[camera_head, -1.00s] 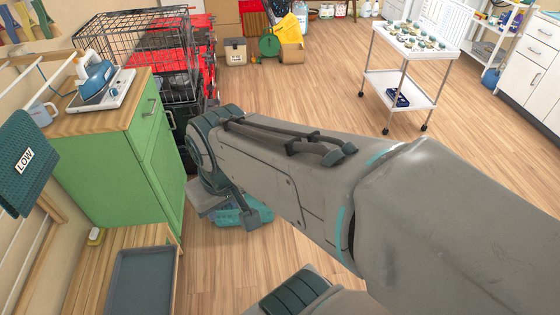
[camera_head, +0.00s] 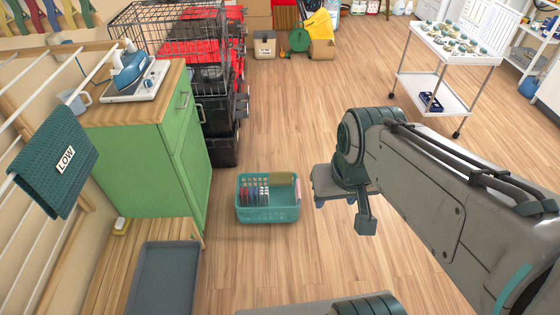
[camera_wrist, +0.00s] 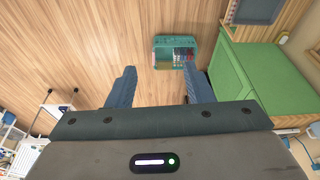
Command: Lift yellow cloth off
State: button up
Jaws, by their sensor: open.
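No item is clearly a yellow cloth. An olive-yellow folded piece (camera_head: 284,178) lies at the back right of the teal basket (camera_head: 268,212) on the floor; I cannot tell its material.
A wooden bench with a grey tray (camera_head: 165,275) is at the front left. A white cart (camera_head: 440,95) stands back right.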

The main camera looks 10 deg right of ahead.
aim_at(276, 178)
jog(key=u, duration=0.05)
jog(key=k, duration=0.45)
jog(key=z, duration=1)
jog(key=i, duration=1.65)
jog(key=z, duration=0.25)
jog(key=i, duration=1.65)
jog(key=u, duration=1.65)
jog(key=i, duration=0.9)
jog(key=u, duration=0.8)
